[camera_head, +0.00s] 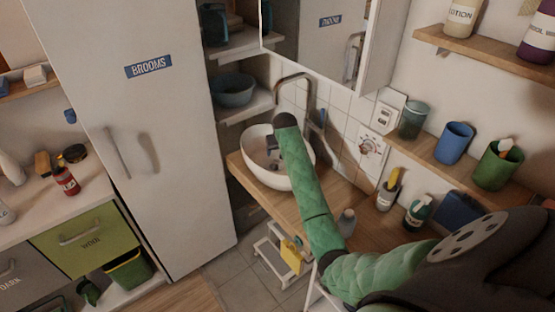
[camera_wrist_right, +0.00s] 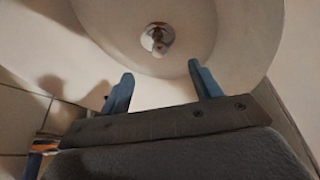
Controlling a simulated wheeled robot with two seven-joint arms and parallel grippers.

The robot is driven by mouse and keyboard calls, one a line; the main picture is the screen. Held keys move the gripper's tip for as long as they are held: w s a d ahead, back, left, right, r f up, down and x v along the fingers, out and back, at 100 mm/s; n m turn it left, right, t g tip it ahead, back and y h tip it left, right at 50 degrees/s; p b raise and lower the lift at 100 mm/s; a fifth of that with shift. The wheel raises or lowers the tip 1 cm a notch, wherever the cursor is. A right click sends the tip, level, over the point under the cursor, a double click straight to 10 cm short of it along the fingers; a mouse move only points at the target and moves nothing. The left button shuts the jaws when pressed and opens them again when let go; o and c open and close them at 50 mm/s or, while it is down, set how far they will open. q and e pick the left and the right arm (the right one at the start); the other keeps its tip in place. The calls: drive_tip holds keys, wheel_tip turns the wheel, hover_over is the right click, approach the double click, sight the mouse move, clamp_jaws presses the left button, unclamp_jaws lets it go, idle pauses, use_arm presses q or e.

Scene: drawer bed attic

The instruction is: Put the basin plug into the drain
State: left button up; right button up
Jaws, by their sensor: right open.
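The white basin (camera_head: 300,174) stands on the wooden counter below the mirror cabinet. My right arm reaches over it, and my right gripper (camera_head: 271,152) points down into the bowl, partly hidden by the wrist. In the right wrist view the gripper (camera_wrist_right: 161,70) is open, its two blue fingers apart with nothing between them. Beyond the fingertips, a round chrome drain (camera_wrist_right: 159,36) shows in the bowl (camera_wrist_right: 226,38). A small pale and dark piece sits at the drain; I cannot tell whether it is the plug. My left gripper is not in view.
A curved tap (camera_head: 300,80) rises behind the basin. A soap bottle (camera_head: 388,190), a green-labelled bottle (camera_head: 417,213) and a small bottle (camera_head: 346,222) stand on the counter to the right. A shelf with cups (camera_head: 454,143) is above. A tall white cabinet (camera_head: 150,130) stands left.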

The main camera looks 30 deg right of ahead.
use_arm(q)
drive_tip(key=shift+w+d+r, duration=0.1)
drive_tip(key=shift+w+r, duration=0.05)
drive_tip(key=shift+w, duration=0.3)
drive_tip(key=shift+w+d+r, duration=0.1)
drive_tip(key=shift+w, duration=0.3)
use_arm(e)
drive_tip(key=shift+v, duration=1.45)
